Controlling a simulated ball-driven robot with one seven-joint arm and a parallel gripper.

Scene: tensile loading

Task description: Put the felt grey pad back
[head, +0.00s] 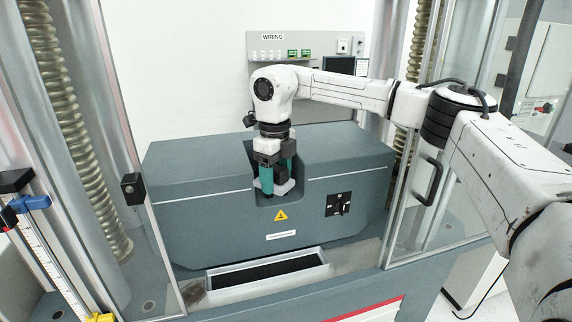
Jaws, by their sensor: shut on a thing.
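My gripper (277,188) points down in the middle of the head view, with teal fingers, in front of a recess in the large blue-grey machine block. It is shut on a small pale grey piece, which I take to be the felt grey pad (286,187). The pad shows low between the fingers, partly hidden by them. Whether it touches the recess behind it cannot be told.
The blue-grey block (205,205) has a black switch panel (339,204) on its front. An open tray (265,275) with a dark inside lies below. Clear door panels and ridged columns (62,110) stand at the sides. A wiring board (305,45) hangs behind.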

